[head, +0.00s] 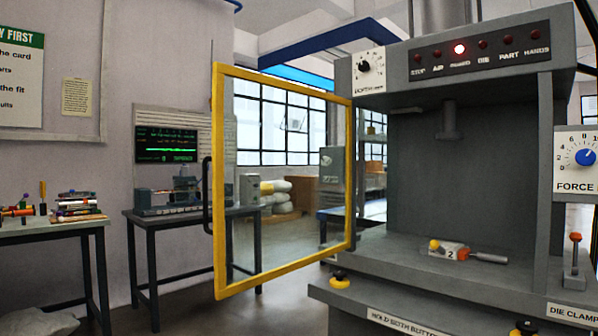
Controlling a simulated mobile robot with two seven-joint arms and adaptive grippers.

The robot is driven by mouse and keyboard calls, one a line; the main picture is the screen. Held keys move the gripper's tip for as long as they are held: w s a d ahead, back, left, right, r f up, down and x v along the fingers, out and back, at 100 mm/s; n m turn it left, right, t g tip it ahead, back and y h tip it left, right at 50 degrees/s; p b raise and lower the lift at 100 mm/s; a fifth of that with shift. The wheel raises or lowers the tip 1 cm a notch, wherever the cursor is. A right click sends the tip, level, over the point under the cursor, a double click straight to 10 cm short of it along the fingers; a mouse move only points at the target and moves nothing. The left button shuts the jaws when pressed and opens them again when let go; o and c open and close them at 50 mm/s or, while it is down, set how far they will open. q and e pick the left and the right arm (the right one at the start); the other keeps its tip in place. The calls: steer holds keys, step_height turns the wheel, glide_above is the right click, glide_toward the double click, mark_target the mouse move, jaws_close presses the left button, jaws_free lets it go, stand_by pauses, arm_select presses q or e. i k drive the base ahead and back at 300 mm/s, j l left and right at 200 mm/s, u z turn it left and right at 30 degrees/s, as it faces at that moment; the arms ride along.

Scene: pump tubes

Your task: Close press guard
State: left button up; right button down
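The press guard (219,235) is a yellow-framed clear panel with a dark handle (207,195) on its left side. It stands swung open to the left of the grey press (440,170), with its right edge at the press's left side. The press opening is uncovered, and a small grey block marked 2 (449,251) with an orange and yellow end and a dark handle sits on the bed. Neither gripper shows in the head view.
A bench (55,229) with small parts and books stands at the far left. A dial marked FORCE (586,157) and a DIE CLAMP lever (574,262) are at right. Floor below the guard looks clear.

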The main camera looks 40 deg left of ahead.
mark_target(222, 292)
steer(key=j+z, duration=0.15)
steer(key=j, duration=0.5)
steer(key=j+z, duration=0.1)
steer(key=j, duration=0.6)
steer(key=j+z, duration=0.15)
steer(key=j, duration=0.5)
steer(key=k+j+z, duration=0.1)
steer(key=j, duration=0.6)
steer(key=k+j+z, duration=0.15)
steer(key=j, duration=0.5)
